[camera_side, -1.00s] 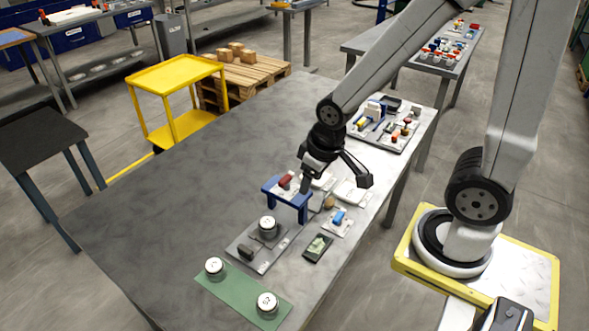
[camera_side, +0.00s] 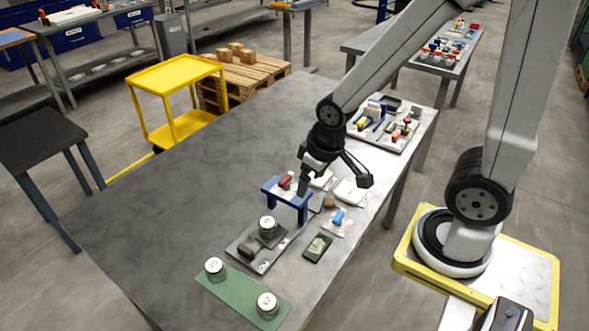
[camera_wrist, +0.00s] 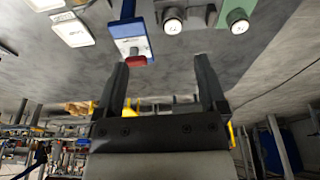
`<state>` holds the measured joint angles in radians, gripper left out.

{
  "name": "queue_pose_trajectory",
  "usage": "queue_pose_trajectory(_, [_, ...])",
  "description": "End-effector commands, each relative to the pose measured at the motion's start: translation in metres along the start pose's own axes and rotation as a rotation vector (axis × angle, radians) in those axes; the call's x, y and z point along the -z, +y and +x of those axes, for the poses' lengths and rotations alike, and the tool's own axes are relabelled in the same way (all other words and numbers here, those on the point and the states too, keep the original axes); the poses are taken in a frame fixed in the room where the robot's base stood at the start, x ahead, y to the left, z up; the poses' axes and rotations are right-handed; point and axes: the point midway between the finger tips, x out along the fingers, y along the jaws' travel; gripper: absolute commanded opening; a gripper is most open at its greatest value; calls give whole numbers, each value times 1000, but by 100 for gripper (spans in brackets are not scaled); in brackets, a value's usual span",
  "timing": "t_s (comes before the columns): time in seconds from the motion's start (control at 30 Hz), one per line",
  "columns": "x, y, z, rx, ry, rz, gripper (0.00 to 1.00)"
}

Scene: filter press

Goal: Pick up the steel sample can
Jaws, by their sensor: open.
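Three short steel cans with white, marked lids show in the side view. The other two, a left can (camera_side: 215,267) and a right can (camera_side: 267,303), stand on a green mat (camera_side: 232,297). Two can lids also show in the wrist view (camera_wrist: 172,24) (camera_wrist: 238,24), near its top edge. My gripper (camera_side: 335,182) is open and empty, above the table near the blue stand, apart from all cans. Its two fingers (camera_wrist: 161,62) are spread in the wrist view.
The blue stand (camera_side: 288,196), with a red item (camera_side: 286,180) on it, stands close to the gripper. A blue item (camera_side: 339,217) on a white pad and a dark flat device (camera_side: 318,247) lie nearby. A loaded tray (camera_side: 385,138) is behind. The table's left side (camera_side: 170,200) is clear.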

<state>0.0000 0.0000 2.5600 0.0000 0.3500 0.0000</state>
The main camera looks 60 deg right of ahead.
Motion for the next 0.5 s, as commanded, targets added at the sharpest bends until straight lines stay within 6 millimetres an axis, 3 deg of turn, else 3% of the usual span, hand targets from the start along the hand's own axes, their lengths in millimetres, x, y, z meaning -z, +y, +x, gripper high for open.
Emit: queue_pose_trajectory(0.5, [-8,-4,10,-21,-72,-98,100])
